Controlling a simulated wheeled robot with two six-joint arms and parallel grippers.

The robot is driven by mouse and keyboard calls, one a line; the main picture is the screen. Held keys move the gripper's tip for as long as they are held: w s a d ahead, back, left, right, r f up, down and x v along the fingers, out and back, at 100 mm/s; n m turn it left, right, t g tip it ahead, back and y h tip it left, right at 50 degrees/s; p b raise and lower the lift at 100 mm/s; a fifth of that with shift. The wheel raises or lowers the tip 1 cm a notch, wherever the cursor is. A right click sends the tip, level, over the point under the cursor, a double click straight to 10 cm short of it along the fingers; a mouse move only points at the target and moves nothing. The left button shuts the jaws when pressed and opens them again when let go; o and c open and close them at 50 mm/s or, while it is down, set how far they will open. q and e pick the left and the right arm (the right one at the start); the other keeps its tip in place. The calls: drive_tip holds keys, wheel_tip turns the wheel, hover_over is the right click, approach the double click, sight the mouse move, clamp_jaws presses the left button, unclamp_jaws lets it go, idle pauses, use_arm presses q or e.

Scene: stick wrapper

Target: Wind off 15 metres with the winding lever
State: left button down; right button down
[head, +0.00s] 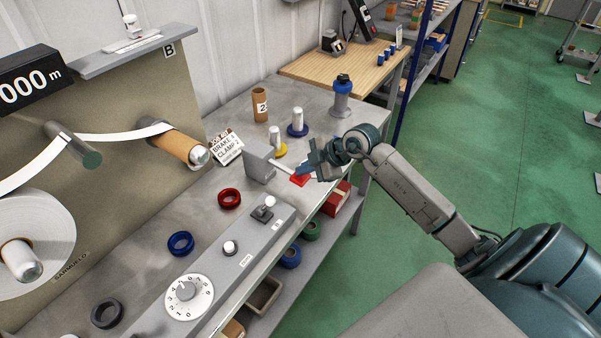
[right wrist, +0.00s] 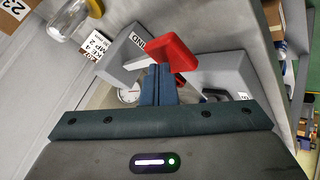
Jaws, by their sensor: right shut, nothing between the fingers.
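The control panel (head: 225,265) along the bench front carries a lever with a white knob (head: 262,212), a white push knob (head: 230,247) and a numbered dial (head: 187,291). I cannot tell for sure which part is the winding lever. A grey block (head: 259,165) with a red-ended handle (head: 300,180) stands beyond the panel; the red end also shows in the right wrist view (right wrist: 172,55). My right gripper (head: 303,168) is shut and empty, its fingertips close beside the red end; contact is unclear. The counter (head: 30,85) shows 000 m. My left gripper is out of view.
White strip runs from the large roll (head: 40,232) over a roller (head: 75,145) to a cardboard core (head: 178,146). A job card (head: 226,147) stands on the bench. Red (head: 229,198), blue (head: 180,243) and black (head: 106,313) rings lie loose. A blue-topped bottle (head: 342,96) stands behind.

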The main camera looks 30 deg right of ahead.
drive_tip(key=shift+f+b, duration=0.3)
drive_tip(key=shift+f, duration=0.75)
idle(0.5)
idle(0.5)
drive_tip(key=shift+w+r+p, duration=0.1)
drive_tip(key=shift+r+p, duration=2.15)
wheel_tip(320, 180, up, 5)
drive_tip(key=p, duration=0.4)
drive_tip(key=shift+p, duration=0.4)
idle(1.1)
